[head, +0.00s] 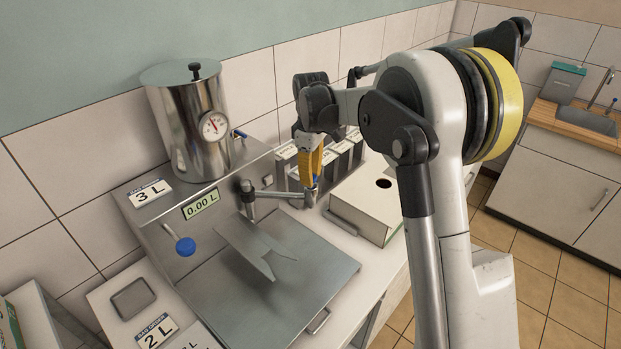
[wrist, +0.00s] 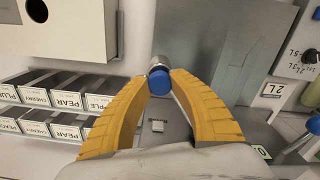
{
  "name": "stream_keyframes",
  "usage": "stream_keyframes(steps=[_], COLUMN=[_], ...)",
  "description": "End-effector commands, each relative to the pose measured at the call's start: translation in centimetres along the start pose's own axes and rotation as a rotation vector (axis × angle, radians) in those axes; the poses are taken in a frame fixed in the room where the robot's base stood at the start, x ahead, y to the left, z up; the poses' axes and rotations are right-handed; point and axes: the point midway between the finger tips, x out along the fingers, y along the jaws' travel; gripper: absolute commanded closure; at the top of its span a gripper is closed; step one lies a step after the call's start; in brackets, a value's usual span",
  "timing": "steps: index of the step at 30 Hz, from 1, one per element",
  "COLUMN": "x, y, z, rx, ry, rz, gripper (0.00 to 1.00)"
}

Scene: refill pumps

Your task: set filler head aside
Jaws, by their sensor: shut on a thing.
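The filler head is a small metal piece (head: 311,195) at the free end of a swing arm (head: 280,195). The arm runs right from a dark-topped post (head: 248,198) on the filling machine. The head is out to the right of the steel platform's middle, near the back. In the wrist view the filler head (wrist: 158,78) shows a blue round end and a silver body between the yellow fingertips. My gripper (head: 312,182) comes down from above and is shut on it; in the wrist view my gripper (wrist: 158,82) closes from both sides.
A steel tank (head: 190,120) with a gauge stands on the machine at the left. The display (head: 201,204) reads 0.00 L. A bent metal plate (head: 258,248) stands on the steel platform (head: 310,285). A white box with a hole (head: 365,208) and labelled fruit bins (wrist: 68,100) are close by.

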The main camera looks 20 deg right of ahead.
Motion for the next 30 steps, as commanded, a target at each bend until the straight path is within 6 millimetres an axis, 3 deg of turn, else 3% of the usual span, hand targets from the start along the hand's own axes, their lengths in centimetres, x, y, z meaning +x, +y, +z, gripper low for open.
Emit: stream_keyframes(steps=[9, 10, 12, 23, 30], x=[0.0, 0.0, 0.0, -0.4, -4.7], y=[0.2, 0.2, 0.2, 0.1, 0.1], z=[0.0, 0.0, 0.0, 0.0, 0.0], rx=[0.000, 0.000, 0.001, 0.001, 0.001], ry=[0.002, 0.002, 0.002, 0.001, 0.001], rz=[0.004, 0.004, 0.004, 0.002, 0.002], gripper=[1.00, 0.66, 0.48, 0.48, 0.48])
